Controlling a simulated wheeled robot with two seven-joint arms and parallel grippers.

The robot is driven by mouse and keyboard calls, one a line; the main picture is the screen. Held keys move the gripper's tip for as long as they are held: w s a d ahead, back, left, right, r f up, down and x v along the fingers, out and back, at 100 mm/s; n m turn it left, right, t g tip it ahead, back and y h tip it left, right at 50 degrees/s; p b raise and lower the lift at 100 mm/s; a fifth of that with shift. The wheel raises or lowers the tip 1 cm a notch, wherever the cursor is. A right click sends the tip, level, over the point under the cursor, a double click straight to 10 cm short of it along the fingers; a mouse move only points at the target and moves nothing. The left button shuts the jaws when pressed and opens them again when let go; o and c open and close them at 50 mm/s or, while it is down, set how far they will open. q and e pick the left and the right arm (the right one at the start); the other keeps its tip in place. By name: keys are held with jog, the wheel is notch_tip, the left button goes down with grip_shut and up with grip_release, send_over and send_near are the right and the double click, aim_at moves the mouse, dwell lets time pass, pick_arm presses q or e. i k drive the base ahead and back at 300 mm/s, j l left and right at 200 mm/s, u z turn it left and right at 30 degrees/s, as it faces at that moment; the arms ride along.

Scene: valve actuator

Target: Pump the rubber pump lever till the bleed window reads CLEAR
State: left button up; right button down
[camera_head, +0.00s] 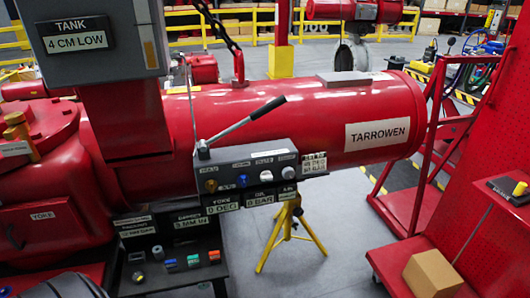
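The pump lever is a silver rod with a black rubber grip (268,107). It rises at a slant to the right from a pivot on the grey control panel (245,172). Nothing is touching it. The panel carries a brass knob, a blue knob and silver knobs. Plates on its lower edge read YOKE 0 DEG (223,206) and OIL 0 BAR (260,199). A small plate (314,163) at its right end has print too small to read. I cannot tell which display is the bleed window, and no CLEAR reading is legible. Neither gripper is in view.
The red TARROWEN cylinder (365,98) lies behind the panel. A grey tank box (120,30) at upper left reads 4 CM LOW. A black tray (165,281) with small parts stands below left. A yellow tripod (283,235) and a cardboard box (432,273) on a red cart stand right.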

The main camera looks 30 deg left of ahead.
aim_at(277, 102)
jog(key=u, duration=1)
jog(key=i+l+u, duration=0.2)
jog(key=u, duration=0.25)
jog(key=i+l+u, duration=0.2)
jog(key=u, duration=0.25)
jog(key=i+l+u, duration=0.1)
jog(key=l+u, duration=0.65)
jog(key=u, duration=0.15)
jog(key=i+l, duration=0.05)
